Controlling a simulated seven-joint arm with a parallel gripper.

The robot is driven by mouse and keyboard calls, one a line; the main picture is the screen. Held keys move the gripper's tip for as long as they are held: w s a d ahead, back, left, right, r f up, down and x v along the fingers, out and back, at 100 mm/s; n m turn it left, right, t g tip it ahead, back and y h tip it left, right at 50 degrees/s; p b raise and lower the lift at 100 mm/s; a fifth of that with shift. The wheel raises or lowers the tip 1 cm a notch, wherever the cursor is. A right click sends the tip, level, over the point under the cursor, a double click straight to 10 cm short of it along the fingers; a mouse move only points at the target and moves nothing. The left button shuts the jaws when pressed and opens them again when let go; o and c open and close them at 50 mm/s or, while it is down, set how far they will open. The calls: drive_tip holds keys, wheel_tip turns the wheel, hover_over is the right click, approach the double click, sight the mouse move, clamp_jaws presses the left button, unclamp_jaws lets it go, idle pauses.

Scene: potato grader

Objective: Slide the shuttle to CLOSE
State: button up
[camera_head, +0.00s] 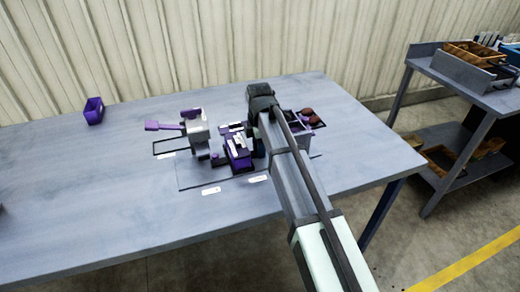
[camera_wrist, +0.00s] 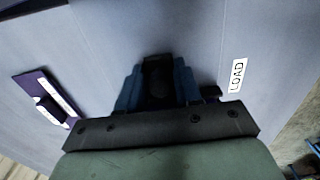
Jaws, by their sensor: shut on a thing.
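The grader stands mid-table in the head view, with a purple and black block (camera_head: 238,155) at its centre. My arm crosses in front of its right part and hides most of my gripper there. In the wrist view my gripper (camera_wrist: 157,80) is shut, its blue-grey fingers close together around something dark. The held part, which I take to be the shuttle, is mostly hidden by the fingers and wrist. A white LOAD label (camera_wrist: 237,76) lies to the right of the fingers. I cannot read a CLOSE label in either view.
A grey unit with a purple paddle (camera_head: 165,126) stands left of the block. Brown potatoes (camera_head: 307,113) sit beyond my arm. A purple bin (camera_head: 94,110) is at the back left. A purple plate with a black knob (camera_wrist: 46,98) shows at the wrist view's left. The table's left is mostly clear.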

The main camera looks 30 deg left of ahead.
sight(227, 160)
drive_tip(key=shift+s+a, duration=1.5)
drive_tip(key=shift+a, duration=0.05)
drive_tip(key=shift+s+a, duration=2.45)
drive_tip(key=o, duration=0.5)
drive_tip(key=shift+o, duration=0.2)
